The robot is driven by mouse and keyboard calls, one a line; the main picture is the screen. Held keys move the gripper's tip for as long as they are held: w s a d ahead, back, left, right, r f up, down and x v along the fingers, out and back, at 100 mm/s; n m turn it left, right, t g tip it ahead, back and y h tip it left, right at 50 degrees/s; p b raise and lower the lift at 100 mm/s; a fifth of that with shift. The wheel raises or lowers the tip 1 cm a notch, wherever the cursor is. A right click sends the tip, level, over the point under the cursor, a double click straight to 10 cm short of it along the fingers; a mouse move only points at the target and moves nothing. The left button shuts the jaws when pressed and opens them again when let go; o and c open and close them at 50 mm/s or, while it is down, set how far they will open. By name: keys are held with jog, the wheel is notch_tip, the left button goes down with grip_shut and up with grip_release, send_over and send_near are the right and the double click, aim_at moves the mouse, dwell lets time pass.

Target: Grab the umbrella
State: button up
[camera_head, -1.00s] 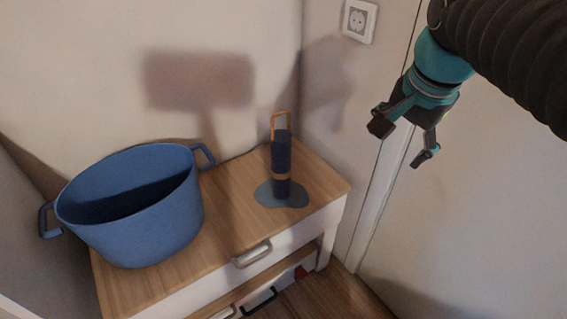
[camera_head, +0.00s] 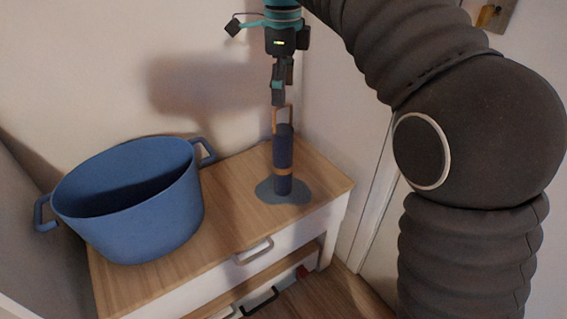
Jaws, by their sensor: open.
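The umbrella (camera_head: 283,160) is a folded dark blue cylinder with an orange band and an orange loop handle at its top. It stands upright on a round grey-blue base (camera_head: 268,193) on the wooden cabinet top. My gripper (camera_head: 279,100) points down just above the umbrella, its fingertips close to the orange handle. It is open, seen nearly edge-on. I cannot tell from this view whether the fingers touch the handle or stand in front of or behind it.
A large blue pot (camera_head: 135,215) with two side handles stands on the left of the white cabinet with wooden top (camera_head: 225,225). A drawer handle (camera_head: 253,250) sticks out in front. Walls close off the back and right.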

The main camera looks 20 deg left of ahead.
jog(key=b, duration=0.1)
send_over(282, 129)
jog(key=f, duration=0.6)
jog(key=shift+s+d, duration=0.25)
jog(key=shift+s, duration=0.05)
jog(key=shift+w+a+f+b, duration=0.15)
jog(key=shift+f+b, duration=0.2)
jog(key=shift+f, duration=1)
jog(key=shift+w+a+f+b, duration=0.1)
jog(key=shift+f+b, duration=0.2)
jog(key=shift+f, duration=1)
grip_shut()
